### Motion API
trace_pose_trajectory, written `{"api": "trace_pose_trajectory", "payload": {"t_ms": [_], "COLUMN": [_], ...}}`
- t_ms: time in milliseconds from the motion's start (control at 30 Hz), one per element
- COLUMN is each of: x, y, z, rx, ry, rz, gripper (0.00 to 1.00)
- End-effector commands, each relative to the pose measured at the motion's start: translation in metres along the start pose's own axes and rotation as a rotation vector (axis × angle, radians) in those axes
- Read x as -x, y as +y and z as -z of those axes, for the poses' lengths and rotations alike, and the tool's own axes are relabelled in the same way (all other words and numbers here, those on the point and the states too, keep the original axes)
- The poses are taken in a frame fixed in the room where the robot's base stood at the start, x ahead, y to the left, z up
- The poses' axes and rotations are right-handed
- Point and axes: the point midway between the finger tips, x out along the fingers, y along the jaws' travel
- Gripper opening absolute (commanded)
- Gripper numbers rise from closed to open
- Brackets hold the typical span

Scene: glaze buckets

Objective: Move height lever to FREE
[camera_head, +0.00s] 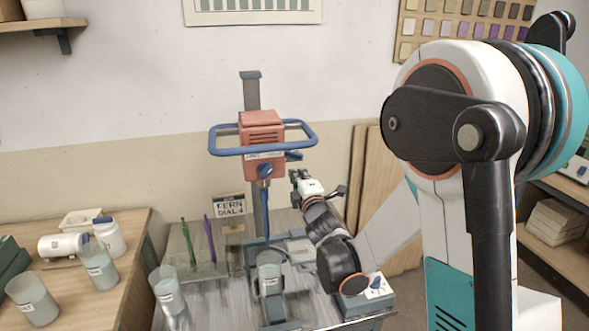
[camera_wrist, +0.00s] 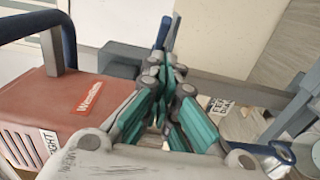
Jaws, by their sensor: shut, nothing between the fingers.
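The mixer head (camera_head: 260,140) is a red housing on a grey column, with a blue ring handle (camera_head: 225,150) around it. A short blue lever (camera_head: 293,155) sticks out at the head's right side; it looks like the height lever, but its marking is unreadable. My gripper (camera_head: 298,178) is just below and right of this lever, shut and empty. In the wrist view the teal fingers (camera_wrist: 163,100) are together beside the red head (camera_wrist: 60,115). A thin blue piece (camera_wrist: 169,35) shows beyond the fingers, probably the lever; I cannot tell whether they touch it.
A glaze bucket (camera_head: 270,280) stands under the mixer. A sign (camera_head: 229,207) reading FERN DIAL 4 stands behind it. A control box (camera_head: 376,293) is at the right. Jars stand on the wooden table (camera_head: 118,300) at left. The ring handle is close to my gripper.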

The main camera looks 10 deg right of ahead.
Motion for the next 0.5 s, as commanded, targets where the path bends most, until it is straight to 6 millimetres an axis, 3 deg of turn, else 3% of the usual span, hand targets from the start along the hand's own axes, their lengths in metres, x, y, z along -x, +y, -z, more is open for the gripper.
{"api": "trace_pose_trajectory", "payload": {"t_ms": [500], "x": [-0.081], "y": [-0.001], "z": [0.000], "rx": [-0.001], "ry": [0.000], "rz": [0.000], "gripper": [0.00]}}
